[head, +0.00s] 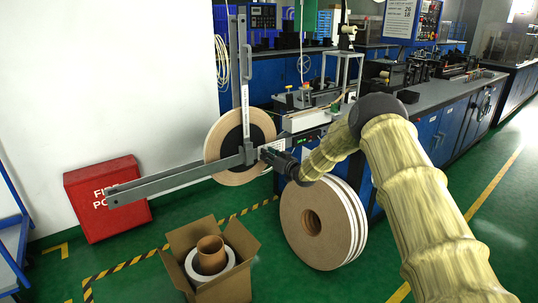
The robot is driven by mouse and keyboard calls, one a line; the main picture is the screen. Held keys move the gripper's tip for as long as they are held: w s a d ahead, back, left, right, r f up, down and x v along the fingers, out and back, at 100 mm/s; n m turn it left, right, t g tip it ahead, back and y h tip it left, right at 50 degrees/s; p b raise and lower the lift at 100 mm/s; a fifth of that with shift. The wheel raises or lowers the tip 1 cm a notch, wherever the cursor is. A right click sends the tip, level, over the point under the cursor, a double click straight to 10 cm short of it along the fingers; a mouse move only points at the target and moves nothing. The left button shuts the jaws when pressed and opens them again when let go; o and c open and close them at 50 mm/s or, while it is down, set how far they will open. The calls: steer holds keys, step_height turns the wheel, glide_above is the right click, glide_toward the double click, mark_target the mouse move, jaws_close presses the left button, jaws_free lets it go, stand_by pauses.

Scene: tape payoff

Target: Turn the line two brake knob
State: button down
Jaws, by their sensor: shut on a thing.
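My gripper (268,154) reaches in from the right to the hub of the grey payoff stand (246,100). It is shut at the stand's crossing of upright and long arms. The brake knob lies between its fingers and is mostly hidden by them, so its turn angle cannot be told. A tape reel (226,172) with a dark centre is mounted behind the stand's upright. No label naming the line can be read.
Several large pale reels (307,241) stand on the floor below my arm. An open cardboard box (221,280) with a roll and core sits in front. A red fire box (105,200) is at left. Blue benches (455,119) line the right. Green floor is free at lower right.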

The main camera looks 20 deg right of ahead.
steer(key=shift+d+f+m, duration=0.1)
steer(key=shift+m, duration=0.6)
steer(key=c, duration=1.2)
jaws_free()
steer(key=shift+c, duration=0.2)
steer(key=shift+o, duration=0.2)
steer(key=v, duration=1.2)
